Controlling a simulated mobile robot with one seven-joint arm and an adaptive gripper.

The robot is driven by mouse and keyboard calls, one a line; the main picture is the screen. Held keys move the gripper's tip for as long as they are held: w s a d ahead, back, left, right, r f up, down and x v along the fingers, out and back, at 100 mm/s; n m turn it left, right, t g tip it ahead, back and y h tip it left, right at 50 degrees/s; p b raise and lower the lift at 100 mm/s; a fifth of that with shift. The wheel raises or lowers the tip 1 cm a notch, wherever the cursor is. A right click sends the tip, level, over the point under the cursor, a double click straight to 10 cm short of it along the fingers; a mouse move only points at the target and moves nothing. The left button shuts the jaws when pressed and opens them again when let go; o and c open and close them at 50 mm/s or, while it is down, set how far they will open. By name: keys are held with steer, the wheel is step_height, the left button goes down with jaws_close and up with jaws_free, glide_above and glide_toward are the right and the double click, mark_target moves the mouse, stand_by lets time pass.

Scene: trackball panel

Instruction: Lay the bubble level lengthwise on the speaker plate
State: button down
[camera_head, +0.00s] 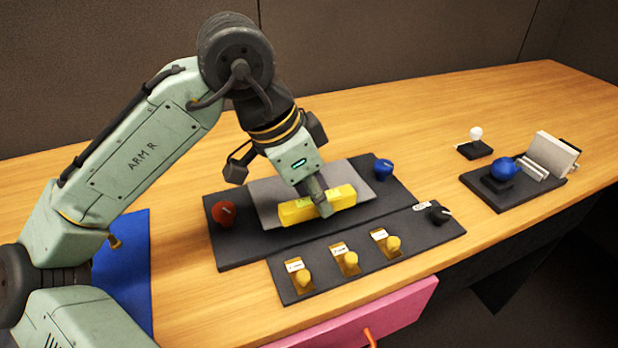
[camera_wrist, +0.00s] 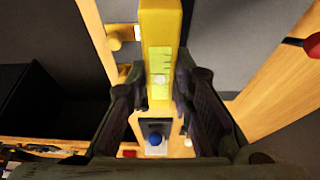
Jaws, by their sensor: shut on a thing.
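The yellow bubble level (camera_head: 296,212) is held lengthwise left to right over the front part of the light grey speaker plate (camera_head: 268,192). The plate sits on a dark panel. My gripper (camera_head: 322,203) points down and is shut on the level near its middle. In the wrist view the level (camera_wrist: 160,25) runs up the picture between my two fingers (camera_wrist: 158,85), with its green vial facing the camera. I cannot tell whether the level touches the plate or hangs just above it. My gripper hides part of the plate.
A red knob (camera_head: 223,213) and a blue knob (camera_head: 383,169) flank the plate. In front is a strip with several yellow knobs (camera_head: 347,262) and a black knob (camera_head: 438,213). A blue ball stand (camera_head: 504,170) and white ball (camera_head: 476,133) stand right. A pink drawer (camera_head: 370,315) juts out in front.

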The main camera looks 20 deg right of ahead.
steer(key=w+d, duration=0.1)
steer(key=w, duration=0.2)
steer(key=w+d, duration=0.1)
steer(key=w, duration=0.2)
steer(key=w+f+b, duration=0.1)
steer(key=w, duration=0.3)
steer(key=shift+d, duration=0.4)
step_height(320, 180, down, 4)
steer(key=b, duration=0.4)
steer(key=shift+w+r, duration=0.15)
steer(key=shift+r, duration=0.1)
steer(key=shift+f, duration=0.15)
steer(key=c, duration=1.4)
jaws_free()
steer(key=v, duration=1.2)
steer(key=shift+p, duration=0.3)
